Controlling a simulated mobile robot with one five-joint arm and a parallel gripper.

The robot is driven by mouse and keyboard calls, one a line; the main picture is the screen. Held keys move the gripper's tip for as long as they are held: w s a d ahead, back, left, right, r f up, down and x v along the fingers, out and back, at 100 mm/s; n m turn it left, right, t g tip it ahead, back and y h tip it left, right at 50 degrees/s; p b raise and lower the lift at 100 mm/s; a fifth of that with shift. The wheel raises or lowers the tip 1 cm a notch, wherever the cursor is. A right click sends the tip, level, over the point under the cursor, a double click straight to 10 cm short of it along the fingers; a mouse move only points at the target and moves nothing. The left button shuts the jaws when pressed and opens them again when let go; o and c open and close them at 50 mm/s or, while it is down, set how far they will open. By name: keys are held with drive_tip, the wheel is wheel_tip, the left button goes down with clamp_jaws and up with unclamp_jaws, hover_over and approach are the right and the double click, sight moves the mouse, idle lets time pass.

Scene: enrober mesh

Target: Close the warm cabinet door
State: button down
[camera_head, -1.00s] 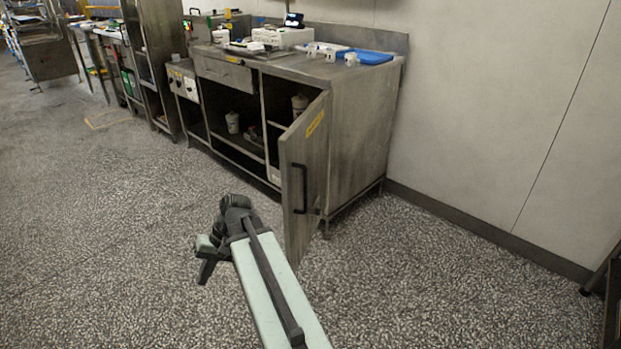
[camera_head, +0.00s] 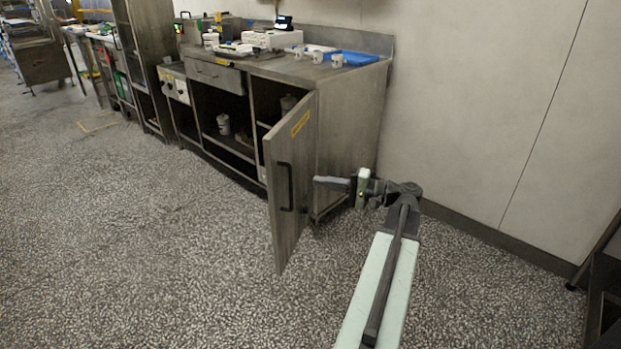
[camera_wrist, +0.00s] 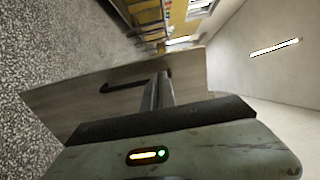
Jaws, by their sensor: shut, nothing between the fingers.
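The warm cabinet (camera_head: 352,115) is a steel unit against the wall. Its door (camera_head: 274,235) stands open, swung out from the right end, with a yellow label and a dark bar handle (camera_head: 286,187) on its outer face. My gripper (camera_head: 322,182) is shut and empty, to the right of the door on its outer-face side, pointing left toward it. In the wrist view the shut fingers (camera_wrist: 158,88) point at the door panel (camera_wrist: 70,100), with the handle (camera_wrist: 125,85) to their left. I cannot tell whether they touch the door.
White cups (camera_head: 337,60) and a blue tray (camera_head: 362,58) sit on top. Speckled floor is clear in front and left. A plain wall (camera_head: 480,110) rises behind on the right; a dark object stands at the lower right edge.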

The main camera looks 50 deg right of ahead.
sight(273, 174)
drive_tip(key=x, duration=1.2)
drive_tip(key=shift+w, duration=0.25)
